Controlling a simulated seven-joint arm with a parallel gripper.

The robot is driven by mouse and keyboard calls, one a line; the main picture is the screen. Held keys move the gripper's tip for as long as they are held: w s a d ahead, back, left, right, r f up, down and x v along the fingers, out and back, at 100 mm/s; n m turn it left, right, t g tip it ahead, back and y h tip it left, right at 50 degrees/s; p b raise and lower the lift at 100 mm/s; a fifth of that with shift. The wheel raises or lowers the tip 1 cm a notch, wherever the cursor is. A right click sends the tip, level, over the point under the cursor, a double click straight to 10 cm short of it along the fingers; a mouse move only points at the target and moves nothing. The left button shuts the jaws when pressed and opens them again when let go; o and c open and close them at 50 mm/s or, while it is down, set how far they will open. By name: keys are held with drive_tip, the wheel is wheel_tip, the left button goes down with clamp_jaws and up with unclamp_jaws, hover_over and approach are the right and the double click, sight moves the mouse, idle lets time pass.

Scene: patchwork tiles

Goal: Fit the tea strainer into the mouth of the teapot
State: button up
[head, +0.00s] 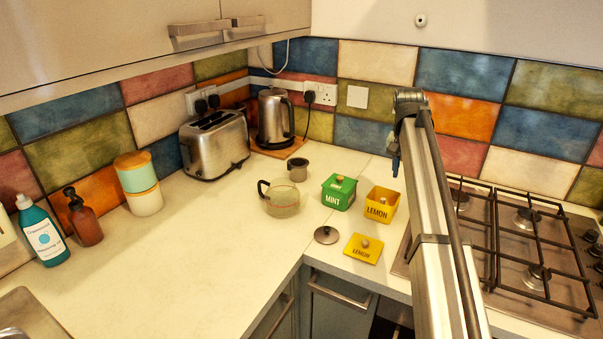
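The glass teapot (284,203) stands upright on the counter, its black handle to the left and its mouth uncovered. The tea strainer (298,171), a small dark grey cup, stands on the counter just behind the teapot, apart from it. A round dark lid (326,235) with a knob lies in front of the teapot. My gripper (395,167) seems to be the small dark and blue part beside the far end of my arm, right of the teapot and strainer. It is mostly hidden by the arm, so its fingers cannot be made out.
A green MINT tin (339,193) and an open yellow LEMON tin (381,205) stand right of the teapot. The LEMON lid (363,248) lies near the counter's front edge. A toaster (215,145) and kettle (275,118) stand behind; a gas hob (520,240) is at right.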

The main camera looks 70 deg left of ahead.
drive_tip(key=s+a+r+n+g+y, duration=0.1)
drive_tip(key=s+a+r+n, duration=0.2)
drive_tip(key=s+a+n, duration=0.75)
drive_tip(key=s+a+r+n+g, duration=0.25)
drive_tip(key=s+a+n, duration=0.45)
drive_tip(key=s+a, duration=0.7)
approach(289, 161)
drive_tip(key=shift+m+t, duration=0.25)
drive_tip(key=shift+t, duration=0.1)
drive_tip(key=shift+s+d+f, duration=0.5)
drive_tip(key=shift+d+f, duration=0.4)
drive_tip(key=shift+f, duration=0.15)
drive_tip(key=shift+s+d+f, duration=0.5)
drive_tip(key=shift+d+f, duration=0.35)
drive_tip(key=shift+f, duration=0.15)
drive_tip(key=shift+s+d+f, duration=0.5)
drive_tip(key=shift+d+f, duration=0.4)
drive_tip(key=shift+f, duration=0.15)
clamp_jaws()
